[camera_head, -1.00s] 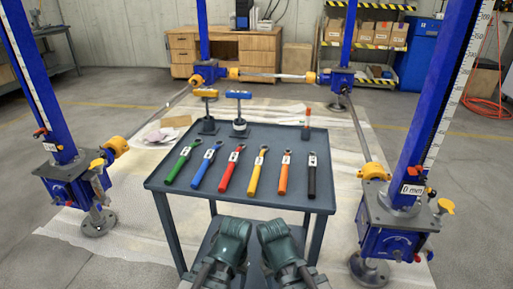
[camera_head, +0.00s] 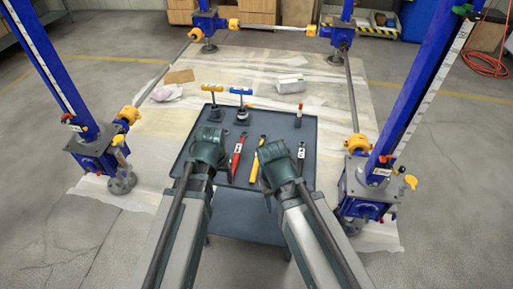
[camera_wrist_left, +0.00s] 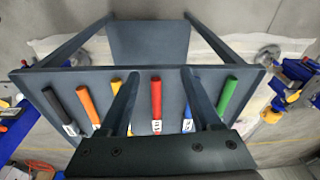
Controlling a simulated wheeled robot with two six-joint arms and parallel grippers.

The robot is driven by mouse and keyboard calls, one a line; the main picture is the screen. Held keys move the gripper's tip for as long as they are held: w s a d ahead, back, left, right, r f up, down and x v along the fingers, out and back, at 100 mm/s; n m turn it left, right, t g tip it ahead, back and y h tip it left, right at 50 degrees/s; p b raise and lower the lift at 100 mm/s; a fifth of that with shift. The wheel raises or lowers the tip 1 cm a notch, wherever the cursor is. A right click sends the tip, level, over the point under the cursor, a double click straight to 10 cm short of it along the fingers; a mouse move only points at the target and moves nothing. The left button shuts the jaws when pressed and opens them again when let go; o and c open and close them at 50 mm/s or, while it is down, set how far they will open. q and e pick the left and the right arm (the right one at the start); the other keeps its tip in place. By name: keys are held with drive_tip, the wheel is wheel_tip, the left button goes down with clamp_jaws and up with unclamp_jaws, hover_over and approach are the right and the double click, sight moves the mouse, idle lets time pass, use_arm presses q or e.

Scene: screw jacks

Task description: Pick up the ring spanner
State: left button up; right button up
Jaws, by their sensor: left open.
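Several ring spanners with coloured handles lie side by side on the grey table (camera_head: 262,118). In the head view the red spanner (camera_head: 237,158), yellow spanner (camera_head: 255,165) and black spanner (camera_head: 300,153) show; my arms hide the others. The left wrist view shows the black (camera_wrist_left: 57,108), orange (camera_wrist_left: 87,103), yellow (camera_wrist_left: 133,87), red (camera_wrist_left: 156,98), blue (camera_wrist_left: 188,120) and green (camera_wrist_left: 228,95) handles. My left gripper (camera_wrist_left: 160,84) is open and empty, its fingers either side of the red handle in view, apparently above it. My right gripper (camera_head: 272,155) is over the table's right half; its jaws are hidden.
A yellow-handled tool (camera_head: 213,97) and a blue-handled tool (camera_head: 241,102) stand at the table's back, with a small red-topped item (camera_head: 298,116) at back right. Blue screw jacks (camera_head: 95,150) (camera_head: 368,185) flank the table. Bare tabletop lies behind the spanners.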

use_arm(q)
drive_tip(key=w+d+r+p, duration=0.2)
drive_tip(key=w+d+r, duration=0.1)
drive_tip(key=w+r, duration=0.1)
use_arm(e)
wheel_tip(320, 180, up, 4)
use_arm(q)
drive_tip(key=m+t+b, duration=0.1)
drive_tip(key=t+b, duration=0.2)
drive_tip(key=b, duration=0.5)
hover_over(256, 162)
drive_tip(key=s, duration=0.1)
drive_tip(key=shift+h, duration=0.4)
drive_tip(key=f, duration=0.6)
drive_tip(key=shift+s+a+f, duration=0.2)
drive_tip(key=shift+f, duration=0.1)
use_arm(e)
wheel_tip(256, 162, down, 8)
drive_tip(key=shift+f, duration=0.1)
use_arm(q)
drive_tip(key=b+x, duration=0.3)
drive_tip(key=s+b+x, duration=0.1)
drive_tip(key=b+x, duration=0.1)
drive_tip(key=shift+w+d+f, duration=0.1)
drive_tip(key=shift+f, duration=0.1)
use_arm(e)
wheel_tip(256, 162, down, 5)
drive_tip(key=shift+r, duration=0.1)
